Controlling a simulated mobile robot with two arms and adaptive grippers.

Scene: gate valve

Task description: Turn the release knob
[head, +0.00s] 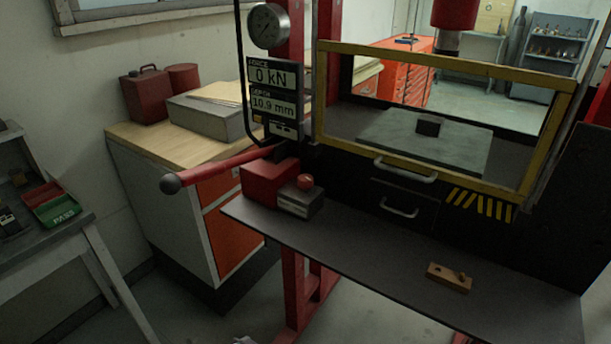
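A small round red knob (305,181) sits on top of a grey block (301,203), beside the red pump body (269,183) of the press. It looks like the release knob; no mark on it can be read. A red lever (225,167) with a dark ball end reaches left from the pump. The display (273,90) above reads 0 kN and 10.9 mm. Neither of my grippers can be made out. A small pale shape at the bottom edge is too cut off to identify.
The grey shelf (360,262) in front of the press is mostly clear, with a wooden block (449,278) at its right. The yellow-framed guard (445,62) stands above, with a dark block behind it. A wooden-topped cabinet (165,147) and a red-green tray (52,204) are left.

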